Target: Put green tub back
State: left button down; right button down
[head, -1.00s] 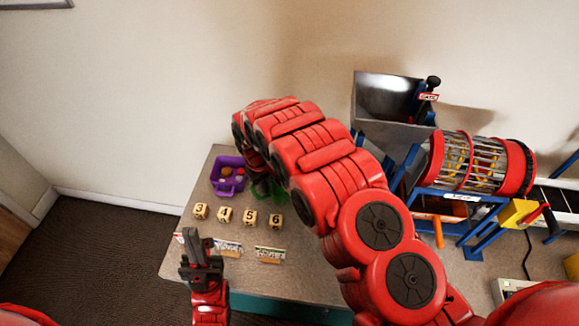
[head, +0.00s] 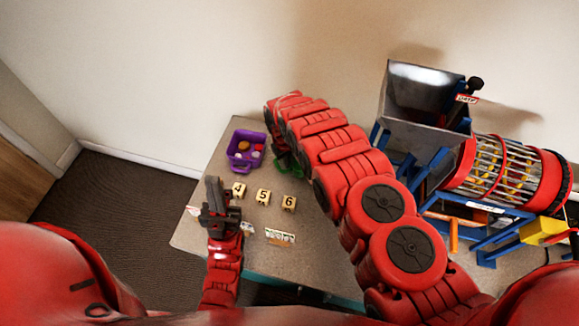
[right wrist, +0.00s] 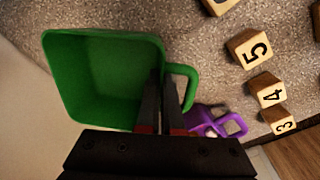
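The green tub (right wrist: 95,75) fills the left of the right wrist view, its open mouth toward the camera and no contents showing. Its loop handle (right wrist: 186,72) is on its right side. My right gripper (right wrist: 161,75) has one finger over the tub's inside and the other between wall and handle, closed on the side wall. In the head view, my right arm hides most of the green tub (head: 291,163), which is near the table's back. My left gripper (head: 222,195) is above the table's front left, touching nothing visible; its finger gap is unclear.
A purple tub (head: 237,163) with small items stands left of the green tub. Numbered blocks (head: 263,198) and a printed card (head: 280,237) lie in front on the table (head: 195,235). A blue-framed machine with a metal hopper (head: 425,105) and red drum stands right.

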jog(key=shift+s+f, duration=0.1)
jog(key=shift+f, duration=1.55)
jog(key=shift+f+b, duration=0.2)
jog(key=shift+b, duration=0.1)
jog(key=c, duration=1.1)
grip_release()
jog(key=shift+r, duration=0.1)
